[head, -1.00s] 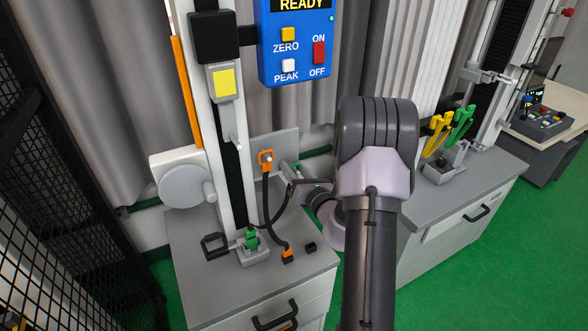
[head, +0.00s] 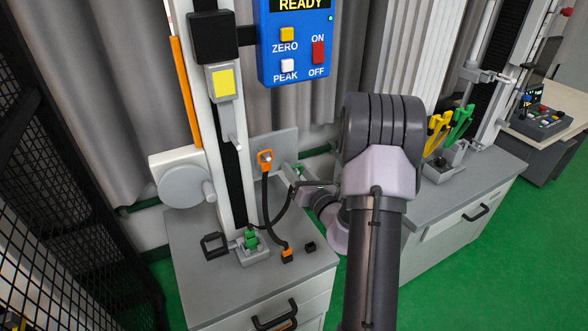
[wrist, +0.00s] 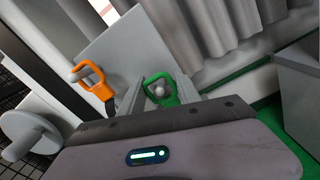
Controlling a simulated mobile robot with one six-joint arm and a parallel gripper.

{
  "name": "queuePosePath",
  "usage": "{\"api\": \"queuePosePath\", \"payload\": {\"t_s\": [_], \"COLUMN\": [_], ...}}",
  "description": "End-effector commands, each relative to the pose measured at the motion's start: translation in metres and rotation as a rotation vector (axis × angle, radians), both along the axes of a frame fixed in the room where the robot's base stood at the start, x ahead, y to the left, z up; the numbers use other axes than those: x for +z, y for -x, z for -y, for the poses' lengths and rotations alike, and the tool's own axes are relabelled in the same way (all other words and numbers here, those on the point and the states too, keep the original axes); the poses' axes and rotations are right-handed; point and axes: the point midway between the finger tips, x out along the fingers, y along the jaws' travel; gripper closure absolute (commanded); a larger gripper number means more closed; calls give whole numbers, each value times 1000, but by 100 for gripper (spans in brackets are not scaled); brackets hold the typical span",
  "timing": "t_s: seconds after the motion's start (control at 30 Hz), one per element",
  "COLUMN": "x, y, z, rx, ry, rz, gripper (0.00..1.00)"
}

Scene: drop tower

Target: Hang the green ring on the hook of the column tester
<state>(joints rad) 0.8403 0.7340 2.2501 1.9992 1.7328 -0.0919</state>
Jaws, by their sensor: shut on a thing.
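The green ring (wrist: 174,78) is an open loop in the wrist view. It sits around a round-ended peg (wrist: 159,90) on the grey back plate (wrist: 130,48). My gripper (wrist: 160,94) is shut on the ring's lower part, which the jaws and wrist body hide. In the head view only a little green (head: 299,169) shows beside the plate, and my arm hides much of the gripper. The column tester's grey hook (head: 232,132) hangs below the yellow-marked block (head: 224,83), left of and above my gripper.
An orange loop (head: 265,158) with a black cable hangs on the same plate, left of the green ring. A green piece (head: 251,240) stands in a grey holder at the column's foot. A blue READY panel (head: 295,42) is above. A mesh fence (head: 70,190) stands at left.

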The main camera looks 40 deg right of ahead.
Motion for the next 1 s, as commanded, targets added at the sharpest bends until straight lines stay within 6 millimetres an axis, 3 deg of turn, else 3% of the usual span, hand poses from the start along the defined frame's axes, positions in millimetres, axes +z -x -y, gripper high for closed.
{"api": "queuePosePath", "payload": {"t_s": [0.7, 1.0], "x": [0, 0], "y": [38, 41], "z": [-9, -10], "rx": [-1, 0], "ry": [0, 0], "rz": [1, 0], "gripper": [69, 69]}}
